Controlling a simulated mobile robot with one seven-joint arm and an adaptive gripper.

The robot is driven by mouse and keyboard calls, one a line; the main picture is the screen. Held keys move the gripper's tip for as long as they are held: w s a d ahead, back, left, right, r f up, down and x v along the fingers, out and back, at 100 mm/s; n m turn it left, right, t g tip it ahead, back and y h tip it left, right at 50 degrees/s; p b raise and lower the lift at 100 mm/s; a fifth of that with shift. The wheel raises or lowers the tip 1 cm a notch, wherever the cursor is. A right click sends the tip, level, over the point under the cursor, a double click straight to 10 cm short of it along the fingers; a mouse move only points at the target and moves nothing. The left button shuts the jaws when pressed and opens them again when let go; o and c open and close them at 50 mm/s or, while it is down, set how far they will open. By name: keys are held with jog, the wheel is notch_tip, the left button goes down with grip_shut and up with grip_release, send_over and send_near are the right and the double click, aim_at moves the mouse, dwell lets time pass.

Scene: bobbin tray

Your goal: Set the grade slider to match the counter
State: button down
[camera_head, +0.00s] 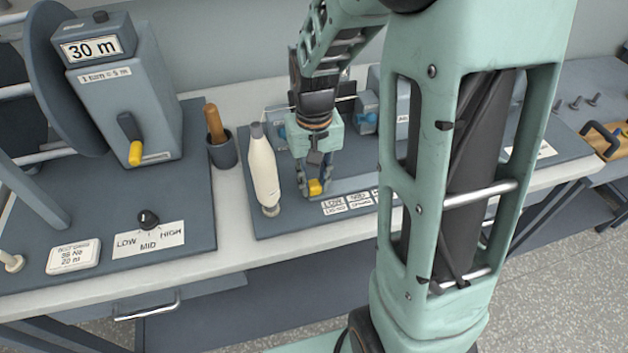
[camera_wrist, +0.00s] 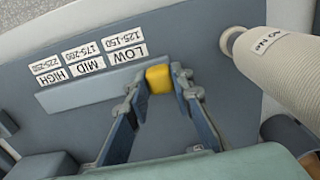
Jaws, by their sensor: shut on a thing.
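The yellow slider knob (camera_head: 316,187) is at the left end of its grey rail (camera_head: 365,183), beside the LOW label (camera_head: 333,203). In the wrist view the knob (camera_wrist: 158,80) is at the rail's right end, near LOW (camera_wrist: 125,53), with MID (camera_wrist: 89,62) and HIGH (camera_wrist: 56,73) farther left. My gripper (camera_head: 314,180) is shut on the knob, one fingertip on each side. The blue-grey counter box (camera_head: 125,105) at left has a plate (camera_head: 89,49) reading "30 m" and a yellow-tipped crank hanging down.
A cream yarn bobbin (camera_head: 264,170) stands upright just left of my gripper. A cup (camera_head: 222,150) with a wooden handle is farther left. A LOW/MID/HIGH dial (camera_head: 148,219) and a white gauge card (camera_head: 74,256) are at front left. Grey-blue fixtures stand behind my gripper.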

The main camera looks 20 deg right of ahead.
aim_at(378, 178)
jog(key=d, duration=1.5)
jog(key=shift+d+b, duration=0.25)
jog(key=shift+b, duration=0.1)
jog(key=c, duration=1.7)
grip_release()
notch_tip(378, 178, up, 12)
jog(key=shift+r, duration=0.1)
jog(key=shift+a, duration=0.15)
